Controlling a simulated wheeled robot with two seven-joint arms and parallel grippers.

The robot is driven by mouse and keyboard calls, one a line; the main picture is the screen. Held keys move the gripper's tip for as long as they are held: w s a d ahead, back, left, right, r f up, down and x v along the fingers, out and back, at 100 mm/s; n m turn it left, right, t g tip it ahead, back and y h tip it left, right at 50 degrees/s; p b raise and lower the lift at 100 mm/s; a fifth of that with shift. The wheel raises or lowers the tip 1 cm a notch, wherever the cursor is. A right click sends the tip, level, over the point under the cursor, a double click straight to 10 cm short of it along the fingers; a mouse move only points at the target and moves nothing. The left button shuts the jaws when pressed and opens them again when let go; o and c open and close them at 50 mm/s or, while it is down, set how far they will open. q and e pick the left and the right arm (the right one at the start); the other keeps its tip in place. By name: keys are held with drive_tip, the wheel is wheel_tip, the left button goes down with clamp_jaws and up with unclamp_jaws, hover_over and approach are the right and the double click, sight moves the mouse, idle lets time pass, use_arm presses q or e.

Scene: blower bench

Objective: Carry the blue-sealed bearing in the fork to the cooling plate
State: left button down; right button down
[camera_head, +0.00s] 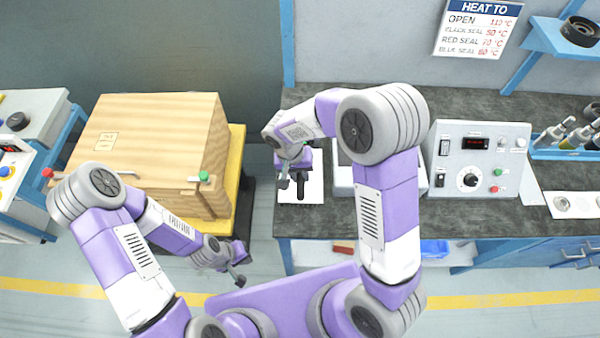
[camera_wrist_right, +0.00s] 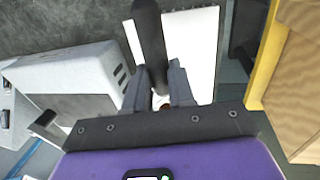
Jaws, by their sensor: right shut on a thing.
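My right gripper (camera_wrist_right: 160,88) is shut on a black handle, which I take to be the fork (camera_wrist_right: 149,40), above a white sheet on the bench. In the head view my right gripper (camera_head: 294,177) and the dark handle (camera_head: 300,188) show over the sheet's left part. The fork's far end is hidden, and I cannot make out a blue-sealed bearing in it. My left gripper (camera_head: 236,270) hangs low in front of the wooden crate, apart from everything; its jaws are too small to read. I cannot identify the cooling plate for sure.
The white sheet (camera_head: 316,187) lies at the bench's left end. A white control box (camera_head: 478,158) stands right of my right arm. A pale mat (camera_head: 574,205) with round parts lies further right. A wooden crate (camera_head: 150,150) stands left, across a gap. Dark bench top (camera_head: 480,218) is clear in front.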

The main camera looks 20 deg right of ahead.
drive_tip(key=shift+f+b, duration=2.15)
drive_tip(key=shift+f, duration=0.35)
drive_tip(key=shift+f+b, duration=0.25)
drive_tip(key=shift+b, duration=0.05)
drive_tip(key=c, duration=0.9)
unclamp_jaws()
drive_tip(key=r, duration=0.2)
drive_tip(key=a+r+p, duration=0.1)
drive_tip(key=r, duration=0.4)
drive_tip(key=shift+w+a+r, duration=0.2)
drive_tip(key=shift+a, duration=0.05)
